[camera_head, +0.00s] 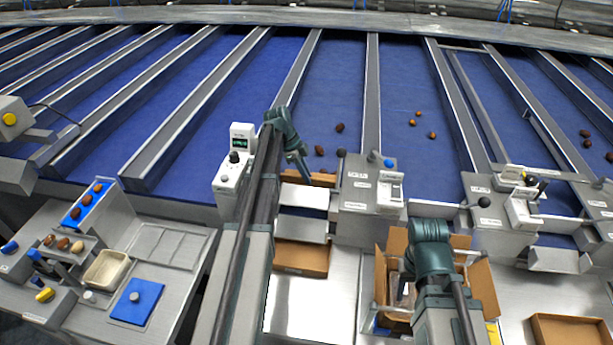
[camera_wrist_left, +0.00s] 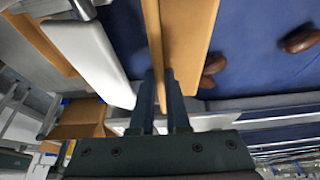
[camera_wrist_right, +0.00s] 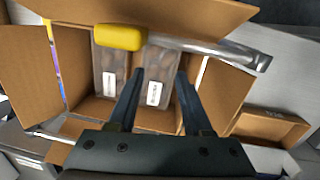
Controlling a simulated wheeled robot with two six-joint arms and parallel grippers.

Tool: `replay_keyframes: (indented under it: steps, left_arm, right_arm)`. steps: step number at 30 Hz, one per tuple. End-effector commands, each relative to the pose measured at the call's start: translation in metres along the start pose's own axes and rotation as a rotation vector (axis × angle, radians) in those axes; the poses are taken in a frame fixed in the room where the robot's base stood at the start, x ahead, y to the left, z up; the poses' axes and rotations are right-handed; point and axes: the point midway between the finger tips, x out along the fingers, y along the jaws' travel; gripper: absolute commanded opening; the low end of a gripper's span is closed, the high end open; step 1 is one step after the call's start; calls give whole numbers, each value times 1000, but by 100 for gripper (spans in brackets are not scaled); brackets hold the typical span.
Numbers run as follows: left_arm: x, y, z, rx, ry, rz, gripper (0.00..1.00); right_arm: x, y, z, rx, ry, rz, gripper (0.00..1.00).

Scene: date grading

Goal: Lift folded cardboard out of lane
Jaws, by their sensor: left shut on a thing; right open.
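The folded cardboard (camera_head: 322,179) is a brown strip across the near end of a blue lane in the head view. In the left wrist view the folded cardboard (camera_wrist_left: 185,45) shows a lengthwise crease. My left gripper (camera_head: 304,174) is shut on its edge; its fingers (camera_wrist_left: 164,90) pinch it in the left wrist view. The far end of the cardboard is cut off there. My right gripper (camera_wrist_right: 159,85) is open and empty above an open carton (camera_wrist_right: 35,65), which also shows in the head view (camera_head: 487,290).
Dates (camera_head: 319,150) lie on the lane just beyond the cardboard. Metal dividers (camera_head: 372,80) flank the lanes. A labelled control box (camera_head: 355,195) stands right of the cardboard. A yellow-handled tool (camera_wrist_right: 118,37) lies across the carton, with clear packs (camera_wrist_right: 108,75) inside.

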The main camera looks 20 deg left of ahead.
Motion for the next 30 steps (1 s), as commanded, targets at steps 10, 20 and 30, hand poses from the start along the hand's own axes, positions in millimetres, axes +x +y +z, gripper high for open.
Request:
replay_keyframes:
  steps: [10,20,30]
  left_arm:
    - [-41,-8,-16,0,0,0,0]
    - [-38,-94,-12,0,0,0,0]
    - [-38,-162,-11,0,0,0,0]
  right_arm:
    - [-44,4,3,4,0,-1,50]
    - [-39,4,2,3,0,-1,50]
    - [-39,4,2,3,0,-1,50]
